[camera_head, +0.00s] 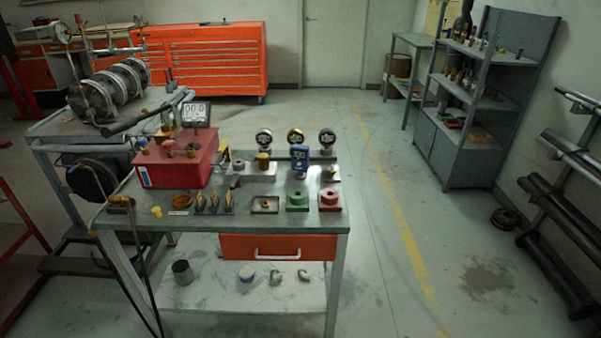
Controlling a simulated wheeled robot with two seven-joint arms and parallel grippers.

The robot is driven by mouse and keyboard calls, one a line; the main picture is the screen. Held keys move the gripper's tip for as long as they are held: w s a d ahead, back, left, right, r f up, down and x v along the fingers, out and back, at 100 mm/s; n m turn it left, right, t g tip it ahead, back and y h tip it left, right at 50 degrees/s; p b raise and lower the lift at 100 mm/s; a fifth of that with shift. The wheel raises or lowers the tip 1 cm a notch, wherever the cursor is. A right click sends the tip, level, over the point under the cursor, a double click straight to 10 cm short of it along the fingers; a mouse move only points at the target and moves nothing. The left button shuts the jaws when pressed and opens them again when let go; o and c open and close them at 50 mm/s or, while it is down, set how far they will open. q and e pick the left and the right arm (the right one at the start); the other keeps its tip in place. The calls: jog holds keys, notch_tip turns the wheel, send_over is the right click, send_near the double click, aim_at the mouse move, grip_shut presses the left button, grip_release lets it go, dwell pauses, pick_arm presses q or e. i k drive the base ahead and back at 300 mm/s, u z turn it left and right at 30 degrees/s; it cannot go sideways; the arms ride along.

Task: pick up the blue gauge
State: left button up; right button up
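A blue gauge (299,156) with a dark face stands upright on the workbench (255,217), right of the middle of the bench top. Behind it stand a black-rimmed gauge (264,137), a brass-rimmed gauge (295,137) and another dark-faced gauge (327,138). The foot of the blue gauge is close to small fittings and hard to make out. Neither of my grippers shows in the head view.
A green block (298,200) and a red block (330,200) sit at the front right. Open floor (375,230) lies right of the bench.

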aim_at(299, 153)
jog(key=k, duration=0.95)
jog(key=z, duration=1)
jog(key=i, duration=2.2)
jog(key=u, duration=0.7)
